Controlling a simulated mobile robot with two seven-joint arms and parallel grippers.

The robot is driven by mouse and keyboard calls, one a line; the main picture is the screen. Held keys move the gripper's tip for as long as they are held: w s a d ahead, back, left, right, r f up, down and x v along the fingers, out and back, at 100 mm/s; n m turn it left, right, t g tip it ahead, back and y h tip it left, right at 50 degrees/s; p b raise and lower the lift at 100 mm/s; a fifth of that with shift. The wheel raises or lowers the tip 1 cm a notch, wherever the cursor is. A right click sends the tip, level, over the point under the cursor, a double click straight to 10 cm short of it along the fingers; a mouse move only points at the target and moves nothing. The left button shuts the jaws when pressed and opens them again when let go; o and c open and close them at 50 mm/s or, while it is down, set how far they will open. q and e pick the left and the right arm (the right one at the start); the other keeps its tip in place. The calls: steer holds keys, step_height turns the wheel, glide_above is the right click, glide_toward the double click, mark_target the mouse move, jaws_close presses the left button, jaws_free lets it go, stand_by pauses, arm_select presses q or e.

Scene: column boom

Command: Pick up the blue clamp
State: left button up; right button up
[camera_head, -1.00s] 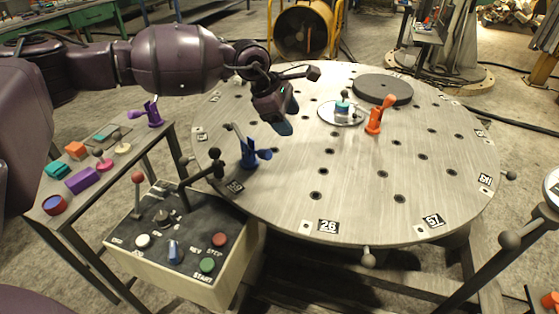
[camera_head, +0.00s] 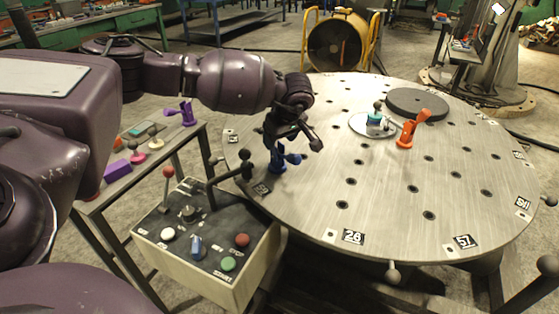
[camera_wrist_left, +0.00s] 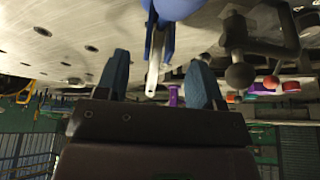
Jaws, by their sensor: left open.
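The blue clamp (camera_head: 279,163) stands near the left edge of the round metal table (camera_head: 400,190), partly hidden behind my left gripper. In the left wrist view the clamp (camera_wrist_left: 168,40) shows at the top, with its pale metal lever reaching between the two fingers. My left gripper (camera_head: 273,150) is at the clamp in the head view; in the left wrist view its two blue fingertips (camera_wrist_left: 165,78) are apart, one on each side of the lever. I cannot tell whether either finger touches the clamp. My right gripper is not in view.
A control box (camera_head: 205,245) with levers and buttons stands left of the table. An orange clamp (camera_head: 410,130), a small round fixture (camera_head: 372,124) and a dark disc (camera_head: 417,104) are on the table. A purple clamp (camera_head: 182,115) is on the side bench. The table's front is clear.

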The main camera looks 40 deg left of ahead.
mark_target(277, 144)
arm_select(q)
steer(key=shift+a+f, duration=0.2)
steer(key=shift+f, duration=0.3)
steer(key=shift+w+a+f, duration=0.1)
steer(key=shift+f, duration=0.25)
steer(key=b+x, duration=0.1)
steer(key=x, duration=0.2)
steer(key=shift+a+f+b, duration=0.1)
steer(key=shift+f+b, duration=0.25)
steer(key=shift+w+a+f, duration=0.1)
steer(key=shift+w+f, duration=0.05)
steer(key=shift+f, duration=0.05)
steer(key=shift+r, duration=0.25)
steer(key=shift+c, duration=0.3)
steer(key=c, duration=0.9)
steer(key=shift+c, duration=0.3)
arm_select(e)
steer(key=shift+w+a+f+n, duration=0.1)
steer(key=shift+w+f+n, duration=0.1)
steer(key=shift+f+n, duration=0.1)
